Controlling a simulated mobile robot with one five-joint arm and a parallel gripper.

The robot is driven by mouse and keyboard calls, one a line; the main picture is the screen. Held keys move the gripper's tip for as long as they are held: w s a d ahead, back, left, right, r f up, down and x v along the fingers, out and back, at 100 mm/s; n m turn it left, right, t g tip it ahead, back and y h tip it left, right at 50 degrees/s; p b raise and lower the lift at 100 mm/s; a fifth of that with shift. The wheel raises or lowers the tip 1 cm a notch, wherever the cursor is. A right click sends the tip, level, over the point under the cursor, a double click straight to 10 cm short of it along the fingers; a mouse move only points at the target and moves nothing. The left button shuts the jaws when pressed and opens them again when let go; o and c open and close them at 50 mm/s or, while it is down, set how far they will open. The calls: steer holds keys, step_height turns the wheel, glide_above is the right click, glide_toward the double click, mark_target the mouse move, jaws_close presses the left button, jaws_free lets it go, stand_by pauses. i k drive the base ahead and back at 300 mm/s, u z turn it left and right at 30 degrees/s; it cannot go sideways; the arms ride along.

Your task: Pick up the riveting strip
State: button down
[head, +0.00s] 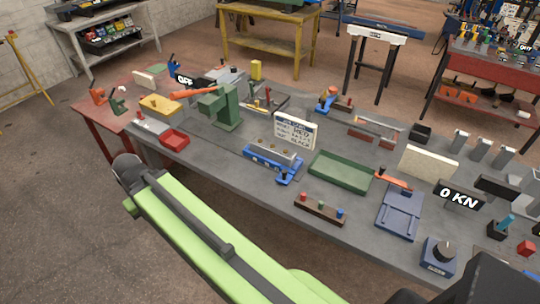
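A long light-grey strip (277,152) sits in a blue fixture (262,163) near the middle of the grey bench and may be the riveting strip. Small brass-coloured spots show along it, but they are too small to make out. A blue block with a dark knob stands at the fixture's right end. My green arm crosses the lower left foreground, apart from the fixture. My gripper cannot be made out in the head view.
A white sign (295,131) stands behind the fixture. A green tray (340,171) lies to its right, and a dark block with coloured pegs (320,209) in front of the tray. A green press (222,106) and a red bin (174,139) stand left. Bare bench lies before the fixture.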

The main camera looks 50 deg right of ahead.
mark_target(285, 156)
steer(key=z, duration=0.4)
steer(key=k, duration=1.2)
steer(key=z, duration=0.55)
steer(key=i, duration=0.85)
steer(key=z, duration=0.25)
steer(key=k, duration=1.05)
steer(key=u, duration=0.45)
steer(key=i, duration=0.55)
steer(key=u, duration=0.6)
steer(key=i, duration=1.55)
steer(key=z, duration=0.15)
